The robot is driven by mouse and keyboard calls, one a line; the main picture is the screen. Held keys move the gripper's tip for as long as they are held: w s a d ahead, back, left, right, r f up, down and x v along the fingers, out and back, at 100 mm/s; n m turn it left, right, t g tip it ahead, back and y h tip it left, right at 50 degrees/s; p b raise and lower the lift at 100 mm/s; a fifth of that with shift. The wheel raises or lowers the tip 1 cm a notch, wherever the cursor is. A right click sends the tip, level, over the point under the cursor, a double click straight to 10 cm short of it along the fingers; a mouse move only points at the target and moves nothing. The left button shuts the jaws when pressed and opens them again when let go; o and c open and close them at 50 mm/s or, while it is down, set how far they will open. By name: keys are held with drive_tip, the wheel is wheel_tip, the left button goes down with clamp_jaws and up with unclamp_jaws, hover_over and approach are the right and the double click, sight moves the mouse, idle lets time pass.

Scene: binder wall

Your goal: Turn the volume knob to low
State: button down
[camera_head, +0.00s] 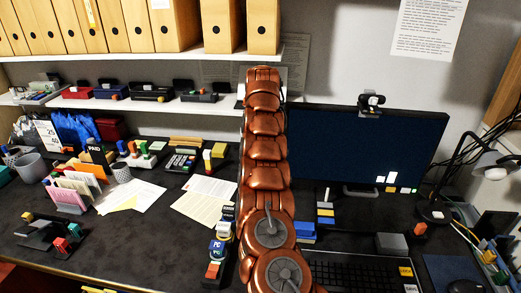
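No volume knob can be made out in the head view. My copper-coloured arm runs up the middle from the bottom edge, and its far end is in front of the shelves' right end. My gripper is hidden beyond that end, so I cannot see its fingers or what it faces. A light grey shape shows on both sides of the arm's end, but I cannot tell what it is.
A monitor (365,150) with a webcam (371,102) stands right of my arm, behind a keyboard (350,275). A lamp (492,165) stands far right. Binders (175,25) fill the upper shelf. Papers (205,198), stamps and holders crowd the dark desk (150,230).

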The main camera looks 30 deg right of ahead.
idle(0.4)
drive_tip(key=c, duration=1)
unclamp_jaws()
drive_tip(key=shift+o, duration=0.2)
